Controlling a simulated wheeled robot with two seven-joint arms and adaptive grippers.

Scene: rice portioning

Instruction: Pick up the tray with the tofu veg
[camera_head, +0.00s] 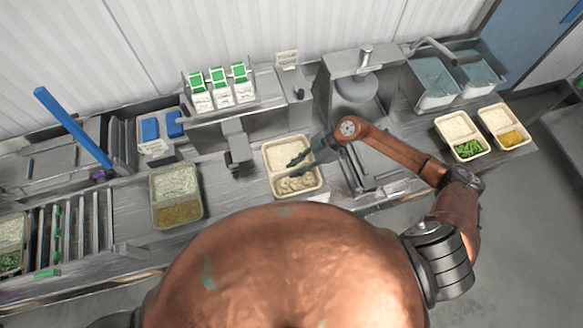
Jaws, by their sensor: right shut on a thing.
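A cream two-part tray (299,193) sits on the steel counter near the middle of the camera_head view. Its upper compartment holds white rice and its lower one holds pale, lumpy food; I cannot tell for sure that this is the tofu veg. My right gripper (300,158) reaches in from the right, over the tray's upper part, with dark fingertips. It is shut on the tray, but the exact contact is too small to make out. The tray looks level and at about counter height. My left gripper is not in view.
A tray of rice and yellow-brown food (178,214) stands to the left. Trays with green vegetables (467,150) and yellow-orange food (512,138) stand at the right. Green-topped cartons (219,87) stand behind on a raised shelf. A metal dispenser (357,87) stands behind my right arm.

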